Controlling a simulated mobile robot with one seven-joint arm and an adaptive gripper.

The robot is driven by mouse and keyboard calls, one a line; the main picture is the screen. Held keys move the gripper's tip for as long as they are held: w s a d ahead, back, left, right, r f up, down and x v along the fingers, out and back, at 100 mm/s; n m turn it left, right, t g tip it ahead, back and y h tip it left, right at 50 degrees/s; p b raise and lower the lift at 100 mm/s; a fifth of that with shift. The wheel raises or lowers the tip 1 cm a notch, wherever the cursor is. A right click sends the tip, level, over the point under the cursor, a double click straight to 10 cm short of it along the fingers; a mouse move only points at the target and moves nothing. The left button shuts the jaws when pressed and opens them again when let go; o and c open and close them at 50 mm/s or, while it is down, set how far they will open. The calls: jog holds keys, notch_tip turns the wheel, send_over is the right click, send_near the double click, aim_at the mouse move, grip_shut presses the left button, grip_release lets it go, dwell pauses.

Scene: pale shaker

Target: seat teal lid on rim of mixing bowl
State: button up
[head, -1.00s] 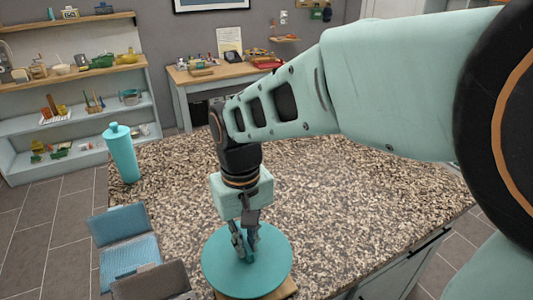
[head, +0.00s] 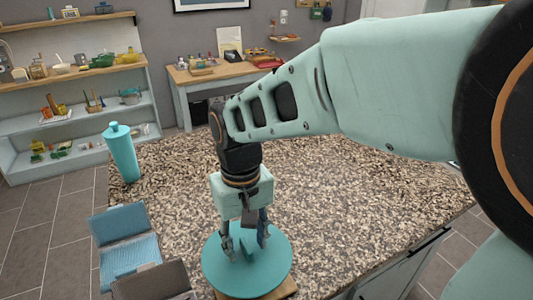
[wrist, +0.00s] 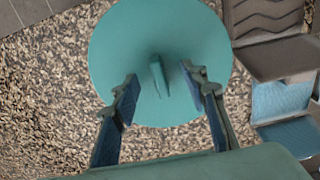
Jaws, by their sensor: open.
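The teal lid (head: 270,273) is a flat round disc with an upright fin-like handle (head: 246,249). It lies about level at the near edge of the granite counter. My gripper (head: 245,243) is open above the lid, with one finger on each side of the handle and apart from it. The wrist view shows the lid (wrist: 120,50) and the handle (wrist: 159,78) between the spread fingertips. The mixing bowl does not show; the lid covers whatever is under it, so I cannot tell how it sits on a rim.
A wooden board (head: 287,289) peeks out under the lid's near right side. A teal bottle (head: 121,153) stands at the counter's left. The granite counter (head: 340,210) is clear to the right and behind.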

aim_at(247, 246)
jog(key=shift+o, duration=0.7)
jog(key=shift+r, duration=0.1)
jog(key=shift+r+p, duration=2.85)
jog(key=shift+r, duration=0.6)
jog(key=shift+s+d, duration=0.1)
jog(key=shift+s, duration=0.05)
